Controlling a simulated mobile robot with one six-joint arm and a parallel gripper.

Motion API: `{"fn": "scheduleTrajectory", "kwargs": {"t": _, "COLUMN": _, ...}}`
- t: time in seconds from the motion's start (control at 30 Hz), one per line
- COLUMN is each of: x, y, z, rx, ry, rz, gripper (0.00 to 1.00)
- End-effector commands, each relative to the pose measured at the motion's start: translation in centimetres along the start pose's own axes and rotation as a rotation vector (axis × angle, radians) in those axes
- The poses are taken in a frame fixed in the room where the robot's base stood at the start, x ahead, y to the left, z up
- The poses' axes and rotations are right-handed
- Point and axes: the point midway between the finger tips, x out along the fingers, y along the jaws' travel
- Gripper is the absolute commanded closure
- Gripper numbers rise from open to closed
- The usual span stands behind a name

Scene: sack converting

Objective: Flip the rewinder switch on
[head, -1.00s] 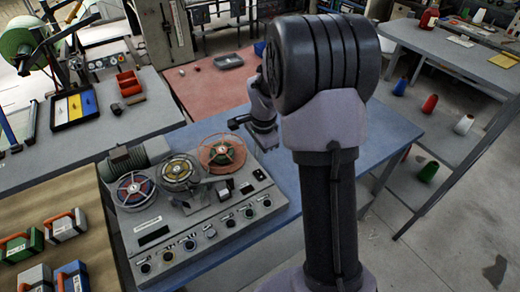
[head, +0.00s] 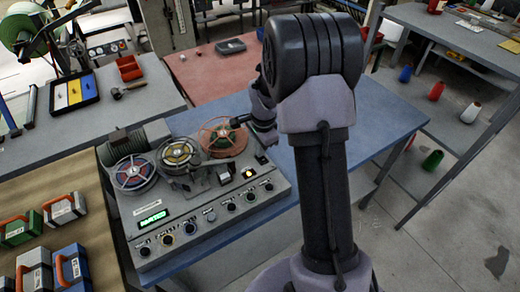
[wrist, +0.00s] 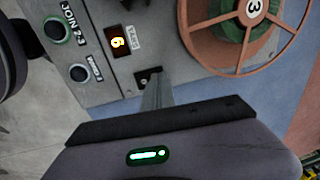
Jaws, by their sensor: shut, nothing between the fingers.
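The rewinder (head: 190,215) is a grey machine with three reels on top and a sloped front panel of knobs. Its display (head: 152,218) glows green and a small lamp (head: 248,173) glows amber. The switch (head: 261,160) is a small black part on the top right. In the wrist view the switch (wrist: 148,76) lies at the fingertips, partly hidden by them. The lit amber lamp (wrist: 122,41) is beside it. My gripper (head: 266,147) is shut and empty above the switch. In the wrist view my gripper (wrist: 152,88) reaches the switch plate; contact is unclear.
An orange reel (wrist: 240,20) stands close to my gripper. A blue tabletop (head: 380,110) is clear to the right. Coloured cones stand on the right shelf.

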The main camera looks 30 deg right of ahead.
Motion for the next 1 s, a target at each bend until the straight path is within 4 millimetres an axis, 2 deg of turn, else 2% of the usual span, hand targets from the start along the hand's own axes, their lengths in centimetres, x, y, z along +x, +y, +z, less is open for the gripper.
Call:
{"fn": "scheduleTrajectory", "kwargs": {"t": 0.47, "x": -0.1, "y": 1.9, "z": 0.1, "rx": 0.002, "ry": -0.005, "rz": 0.013, "gripper": 1.0}}
{"fn": "scheduleTrajectory", "kwargs": {"t": 0.77, "x": -0.4, "y": 1.8, "z": 0.1, "rx": 0.001, "ry": -0.003, "rz": 0.007, "gripper": 1.0}}
{"fn": "scheduleTrajectory", "kwargs": {"t": 0.87, "x": -1.5, "y": 1.6, "z": -0.1, "rx": 0.001, "ry": -0.003, "rz": 0.006, "gripper": 1.0}}
{"fn": "scheduleTrajectory", "kwargs": {"t": 1.0, "x": -4.8, "y": 1.2, "z": -0.6, "rx": -0.002, "ry": -0.003, "rz": 0.007, "gripper": 1.0}}
